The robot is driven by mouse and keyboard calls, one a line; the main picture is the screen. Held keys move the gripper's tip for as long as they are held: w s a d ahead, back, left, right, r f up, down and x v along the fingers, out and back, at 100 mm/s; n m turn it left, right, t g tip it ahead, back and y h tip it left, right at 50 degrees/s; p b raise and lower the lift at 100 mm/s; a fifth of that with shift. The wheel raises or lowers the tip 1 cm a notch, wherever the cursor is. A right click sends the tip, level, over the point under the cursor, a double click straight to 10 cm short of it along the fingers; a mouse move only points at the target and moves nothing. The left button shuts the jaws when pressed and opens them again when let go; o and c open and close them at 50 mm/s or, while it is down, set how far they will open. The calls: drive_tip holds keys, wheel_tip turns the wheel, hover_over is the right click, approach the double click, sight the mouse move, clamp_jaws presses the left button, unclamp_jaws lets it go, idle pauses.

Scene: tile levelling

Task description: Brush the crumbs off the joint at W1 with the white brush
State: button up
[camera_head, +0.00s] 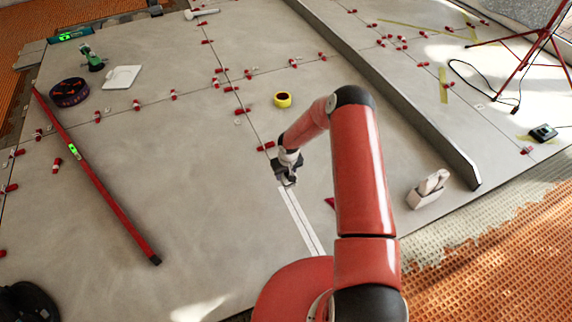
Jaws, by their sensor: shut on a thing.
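My gripper (287,178) is low over the grey tiles (190,200), near the middle of the picture. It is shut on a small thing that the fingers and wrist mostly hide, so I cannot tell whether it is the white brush. A thin dark joint runs down the tiles to the gripper, with a red wedge (265,146) just behind it. I cannot read a W1 mark, and no crumbs can be made out. A white object of upright rounded parts on a base (428,189) stands at the right; its kind is unclear.
A yellow tape roll (283,100) lies behind the gripper. A long red level (100,182) lies at the left. A raised grey bar (400,104) runs along the right. Red wedges dot the joints. A pale double strip (300,222) lies in front of the gripper.

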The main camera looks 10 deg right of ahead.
drive_tip(key=shift+f+b, duration=1.35)
drive_tip(key=shift+f, duration=1.9)
drive_tip(key=shift+d, duration=0.15)
